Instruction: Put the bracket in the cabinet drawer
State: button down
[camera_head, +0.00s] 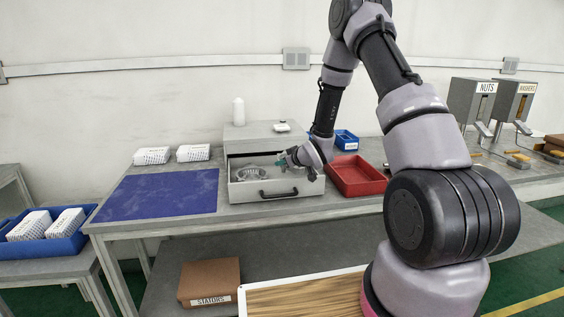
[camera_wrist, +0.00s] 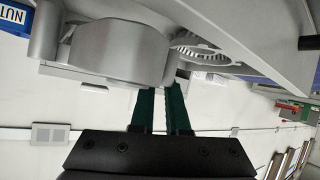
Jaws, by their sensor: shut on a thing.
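The bracket (camera_head: 250,173) is a grey metal casting with a round, slotted part. In the head view it is within the open drawer (camera_head: 278,192) of the grey cabinet (camera_head: 254,135). My gripper (camera_head: 284,161), with green fingers, reaches into the drawer from the right and is shut on the bracket's right side. In the wrist view the bracket (camera_wrist: 115,50) fills much of the top, at the tips of my gripper (camera_wrist: 163,92). The slotted part shows right of the fingers. I cannot tell whether the bracket touches the drawer floor.
A red tray (camera_head: 356,176) stands right of the drawer, with a blue bin (camera_head: 346,140) behind it. A blue mat (camera_head: 160,194) lies bare to the left. A white bottle (camera_head: 238,112) stands on the cabinet. White packages (camera_head: 193,153) sit behind the mat.

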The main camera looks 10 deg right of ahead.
jog(key=c, duration=0.9)
grip_release()
jog(key=shift+f, duration=0.1)
jog(key=shift+r, duration=0.5)
jog(key=s+d+r+m+g+h, duration=0.1)
jog(key=s+d+r+m+h, duration=0.3)
jog(key=s+r, duration=0.7)
jog(key=s+d+r+m+g+h, duration=0.1)
jog(key=s+d+r+m, duration=0.1)
jog(key=s+d+r, duration=0.9)
jog(key=s+a+r+m+y, duration=0.1)
jog(key=s+a+r, duration=0.2)
jog(key=s, duration=0.3)
jog(key=s+a+r+m+g, duration=0.1)
jog(key=s+a+r+m, duration=0.1)
jog(key=s, duration=0.4)
jog(key=s+a+r+m+g+y, duration=0.1)
jog(key=s+a+r, duration=0.3)
jog(key=s+r, duration=0.1)
jog(key=shift+s+r+m+y, duration=0.25)
jog(key=shift+s+m+y, duration=0.05)
jog(key=shift+s, duration=0.35)
